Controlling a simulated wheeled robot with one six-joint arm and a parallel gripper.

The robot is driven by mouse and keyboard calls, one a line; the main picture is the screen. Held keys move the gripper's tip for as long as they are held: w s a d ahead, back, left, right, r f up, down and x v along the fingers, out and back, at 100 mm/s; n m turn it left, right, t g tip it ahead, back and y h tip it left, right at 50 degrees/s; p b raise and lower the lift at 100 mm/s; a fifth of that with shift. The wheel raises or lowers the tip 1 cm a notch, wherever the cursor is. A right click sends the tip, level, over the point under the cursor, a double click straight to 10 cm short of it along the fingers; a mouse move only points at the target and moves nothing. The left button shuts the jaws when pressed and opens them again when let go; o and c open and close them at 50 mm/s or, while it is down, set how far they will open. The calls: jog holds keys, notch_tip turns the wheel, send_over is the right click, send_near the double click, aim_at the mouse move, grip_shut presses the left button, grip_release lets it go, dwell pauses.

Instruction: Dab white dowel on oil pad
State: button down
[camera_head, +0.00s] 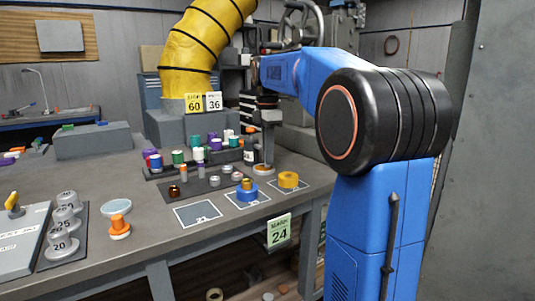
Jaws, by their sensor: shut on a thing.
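My gripper (267,150) points straight down at the back right of the bench. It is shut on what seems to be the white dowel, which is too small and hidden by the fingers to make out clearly. Right below the fingertips is a low round dish with an orange rim and a pale middle (263,170), which may be the oil pad. I cannot tell whether the held thing touches it.
Coloured cylinders (179,157) stand in rows left of my gripper. An empty mat (198,214) lies further left. Grey weights (62,240) stand at far left.

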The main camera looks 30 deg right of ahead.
jog(key=shift+f, duration=0.65)
dwell(1.2)
jog(key=shift+r, duration=3.55)
jog(key=shift+s, duration=0.1)
